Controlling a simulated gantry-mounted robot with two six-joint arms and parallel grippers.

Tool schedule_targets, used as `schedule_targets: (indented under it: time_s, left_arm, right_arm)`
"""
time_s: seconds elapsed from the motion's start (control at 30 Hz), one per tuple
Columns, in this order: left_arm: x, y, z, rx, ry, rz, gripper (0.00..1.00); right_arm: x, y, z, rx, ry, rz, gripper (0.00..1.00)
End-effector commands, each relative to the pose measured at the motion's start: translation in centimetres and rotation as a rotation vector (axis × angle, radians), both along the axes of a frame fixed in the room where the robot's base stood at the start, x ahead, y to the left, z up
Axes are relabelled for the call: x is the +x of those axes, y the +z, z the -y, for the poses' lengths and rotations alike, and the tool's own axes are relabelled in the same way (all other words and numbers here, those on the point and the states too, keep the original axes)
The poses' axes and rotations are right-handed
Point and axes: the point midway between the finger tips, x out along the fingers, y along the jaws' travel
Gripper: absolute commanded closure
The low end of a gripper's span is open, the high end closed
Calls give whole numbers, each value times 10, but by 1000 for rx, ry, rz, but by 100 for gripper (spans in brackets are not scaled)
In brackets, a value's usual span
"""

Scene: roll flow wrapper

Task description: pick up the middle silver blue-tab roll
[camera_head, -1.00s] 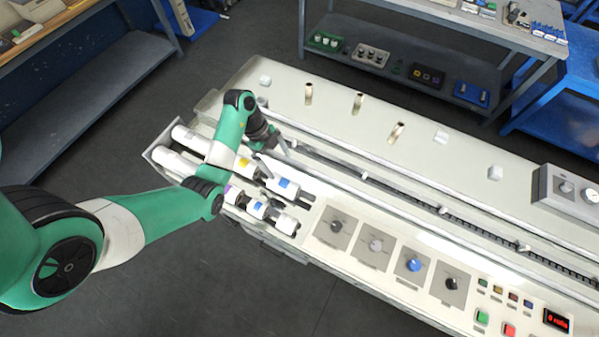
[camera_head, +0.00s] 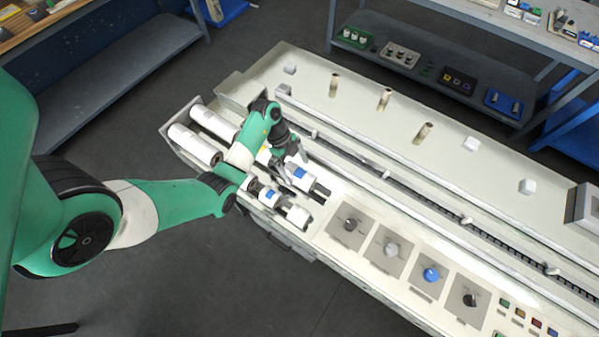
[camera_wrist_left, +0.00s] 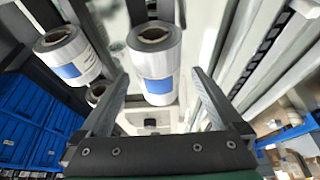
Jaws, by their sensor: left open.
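My left gripper (camera_head: 287,168) is open above the roll trough at the machine's left end. In the left wrist view its fingers (camera_wrist_left: 160,74) stand apart, with a silver-white blue-tab roll (camera_wrist_left: 155,50) in view between them; I cannot tell whether they touch it. In the head view a blue-tab roll (camera_head: 301,178) lies in the back row just right of the gripper. Another blue-tab roll (camera_head: 270,196) lies in the front row; a second blue-tab roll also shows at left in the wrist view (camera_wrist_left: 66,52). My arm hides part of the rows. My right gripper is out of view.
A larger white roll (camera_head: 194,145) lies at the trough's left end. The front panel carries several knobs, including a blue one (camera_head: 431,274). A conveyor channel (camera_head: 385,176) runs behind the rolls. Small pegs and white blocks stand on the back deck.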

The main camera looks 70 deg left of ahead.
Motion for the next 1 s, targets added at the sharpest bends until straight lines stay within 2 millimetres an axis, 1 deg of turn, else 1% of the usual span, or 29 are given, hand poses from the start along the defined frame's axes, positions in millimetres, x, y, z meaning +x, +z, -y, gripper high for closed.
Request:
schedule_targets:
  time_s: [0.03, 0.13, 0.2, 0.63, 1.0]
  left_arm:
    - [1, -13, 5, -2, -2, -3, 0]
    - [5, -29, 12, -2, -2, -3, 0]
    - [7, -36, 15, -1, -2, -1, 0]
    - [8, -36, 15, -1, -1, -1, 0]
    - [8, -40, 15, 0, -1, -2, 0]
  right_arm:
    - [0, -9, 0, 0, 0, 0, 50]
    - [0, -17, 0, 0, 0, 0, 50]
    - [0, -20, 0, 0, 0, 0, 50]
    - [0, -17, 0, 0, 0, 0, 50]
    - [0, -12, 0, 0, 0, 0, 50]
